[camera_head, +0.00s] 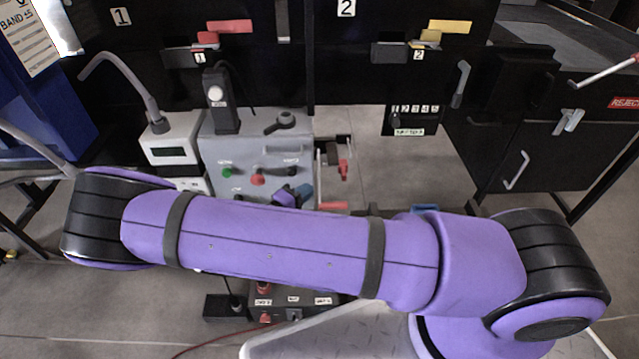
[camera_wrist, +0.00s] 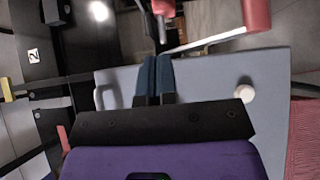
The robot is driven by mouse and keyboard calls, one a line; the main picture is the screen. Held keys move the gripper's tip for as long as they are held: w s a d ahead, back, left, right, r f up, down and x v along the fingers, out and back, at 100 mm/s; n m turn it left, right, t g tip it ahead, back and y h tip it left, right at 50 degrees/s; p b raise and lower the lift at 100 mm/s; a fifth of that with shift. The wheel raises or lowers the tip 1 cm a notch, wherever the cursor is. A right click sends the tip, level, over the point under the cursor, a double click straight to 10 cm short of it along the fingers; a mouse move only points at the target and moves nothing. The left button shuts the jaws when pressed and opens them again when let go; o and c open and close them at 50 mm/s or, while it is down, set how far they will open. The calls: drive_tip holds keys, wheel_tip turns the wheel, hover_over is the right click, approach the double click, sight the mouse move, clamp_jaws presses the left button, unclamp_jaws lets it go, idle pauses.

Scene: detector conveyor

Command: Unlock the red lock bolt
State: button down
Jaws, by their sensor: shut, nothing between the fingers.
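Several red parts show, and I cannot tell for sure which is the red lock bolt. A small red block (camera_head: 207,38) sits on a dark latch housing marked 1 at the top, beside a red plate (camera_head: 232,26). A red knob (camera_head: 343,170) and a red handle (camera_head: 332,206) are right of the grey box. A red cylinder (camera_wrist: 256,15) at the end of a pale bar and a reddish rod end (camera_wrist: 163,8) show in the wrist view. My gripper (camera_wrist: 155,70) has its blue fingers together, empty, over the grey box; it also shows in the head view (camera_head: 303,193).
The grey control box (camera_head: 300,140) has green and red buttons and a black knob. A yellow latch plate (camera_head: 450,27) marks bay 2. A white meter box (camera_head: 175,135) stands left. My arm hides much of the lower middle. Open floor (camera_head: 360,122) lies behind.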

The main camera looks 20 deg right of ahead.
drive_tip(key=shift+v, duration=1.9)
